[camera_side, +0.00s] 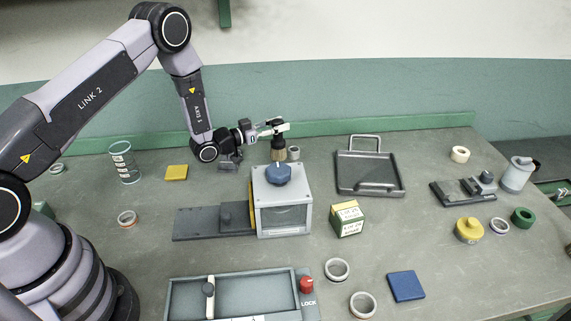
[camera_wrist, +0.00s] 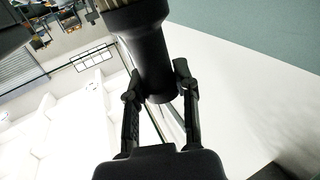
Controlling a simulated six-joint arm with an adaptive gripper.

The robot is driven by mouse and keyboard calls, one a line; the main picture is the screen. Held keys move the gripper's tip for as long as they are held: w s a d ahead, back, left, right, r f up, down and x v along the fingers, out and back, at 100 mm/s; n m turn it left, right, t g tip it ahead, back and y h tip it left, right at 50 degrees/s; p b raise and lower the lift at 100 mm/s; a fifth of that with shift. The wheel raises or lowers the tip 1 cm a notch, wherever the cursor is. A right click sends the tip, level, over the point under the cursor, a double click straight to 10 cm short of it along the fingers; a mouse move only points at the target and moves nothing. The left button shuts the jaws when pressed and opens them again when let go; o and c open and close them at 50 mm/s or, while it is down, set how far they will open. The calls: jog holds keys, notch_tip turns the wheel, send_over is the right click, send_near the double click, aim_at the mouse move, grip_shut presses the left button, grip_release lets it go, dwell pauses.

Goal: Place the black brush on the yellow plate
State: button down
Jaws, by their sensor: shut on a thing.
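My gripper (camera_side: 275,127) is shut on the black brush (camera_side: 278,142), above the back of the table behind the grey machine. The brush hangs upright with its tan bristles down. In the wrist view the black handle (camera_wrist: 152,55) fills the space between the two fingers of my gripper (camera_wrist: 159,92), and a bit of the bristles shows at the top edge. The yellow plate (camera_side: 177,172) is a small flat square lying on the table to the left of my gripper. Nothing lies on it.
The grey grinder box (camera_side: 284,216) with a blue knob stands just in front of the brush. A clear cup (camera_side: 124,162) stands left of the plate. A grey metal ring (camera_side: 293,153) sits beside the brush. A dark tray (camera_side: 368,175) lies to the right.

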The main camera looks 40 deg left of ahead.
jog(key=shift+a+r, duration=0.1)
jog(key=shift+r, duration=0.6)
jog(key=shift+a+r+n+y, duration=0.2)
jog(key=shift+n+y, duration=0.2)
jog(key=shift+y, duration=0.1)
jog(key=s+a+n+g+y, duration=0.6)
jog(key=s+a+n+y, duration=0.95)
jog(key=y, duration=0.45)
jog(key=s+a+r+n+g+y, duration=0.1)
jog(key=s+r+n+g+y, duration=0.15)
jog(key=s, duration=0.45)
jog(key=s+a+r+n+g+y, duration=0.1)
jog(key=s+a+r+g, duration=0.1)
jog(key=s+g, duration=0.3)
jog(key=w+a+f, duration=0.3)
jog(key=w+f, duration=0.2)
jog(key=f, duration=0.1)
jog(key=w+a+f, duration=0.3)
jog(key=w+f, duration=0.2)
jog(key=f, duration=0.1)
jog(key=shift+w+a+f+n, duration=0.25)
jog(key=shift+f+n, duration=0.05)
jog(key=shift+f, duration=0.1)
